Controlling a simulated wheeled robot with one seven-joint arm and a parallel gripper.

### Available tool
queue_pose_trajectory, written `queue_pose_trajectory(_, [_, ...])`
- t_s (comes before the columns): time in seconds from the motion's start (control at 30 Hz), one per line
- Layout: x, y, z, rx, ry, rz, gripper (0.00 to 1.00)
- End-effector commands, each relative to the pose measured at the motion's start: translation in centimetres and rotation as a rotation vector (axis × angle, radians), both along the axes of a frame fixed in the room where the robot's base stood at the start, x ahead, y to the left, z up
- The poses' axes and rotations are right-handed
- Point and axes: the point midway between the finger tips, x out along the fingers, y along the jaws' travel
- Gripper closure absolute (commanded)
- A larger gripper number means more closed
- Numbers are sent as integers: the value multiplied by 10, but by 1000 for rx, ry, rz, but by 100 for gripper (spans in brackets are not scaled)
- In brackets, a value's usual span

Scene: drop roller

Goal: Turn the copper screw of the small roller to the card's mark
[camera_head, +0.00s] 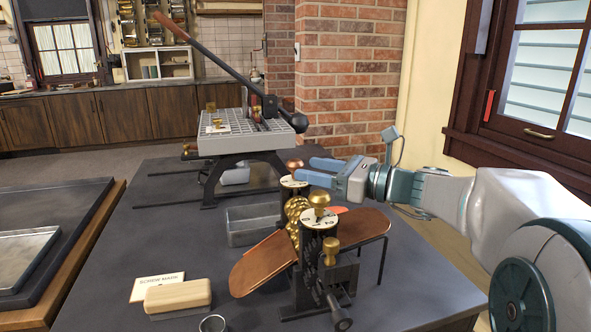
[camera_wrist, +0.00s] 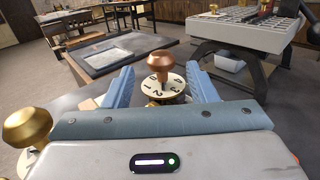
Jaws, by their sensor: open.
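The small roller (camera_head: 308,245) stands on the dark table, with a brass knob (camera_head: 319,199) on its near dial and a copper screw (camera_head: 294,164) on its far dial. In the wrist view the copper screw (camera_wrist: 159,64) rises above a pale numbered dial (camera_wrist: 172,84). My gripper (camera_head: 304,168) is open, its blue fingers pointing left toward the copper screw. In the wrist view the screw appears between the fingertips, with gaps on both sides; its exact depth is unclear. A card (camera_head: 151,284) reading "SCREW MARK" lies front left; its mark cannot be read.
A wooden block (camera_head: 178,295) sits by the card, partly covering it. A grey bin (camera_head: 248,225) stands behind the roller. A lever press (camera_head: 245,140) stands farther back. The brass knob (camera_wrist: 27,128) is close at left in the wrist view. The table's left front is mostly clear.

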Motion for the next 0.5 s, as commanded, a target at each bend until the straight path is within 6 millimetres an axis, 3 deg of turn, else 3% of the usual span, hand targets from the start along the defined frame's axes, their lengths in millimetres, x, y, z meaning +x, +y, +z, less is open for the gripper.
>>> queue_pose_trajectory(0.2, [16, 30, -1, -1, 0, -2, 48])
queue_pose_trajectory(0.5, [22, 42, 0, 0, 0, -5, 48])
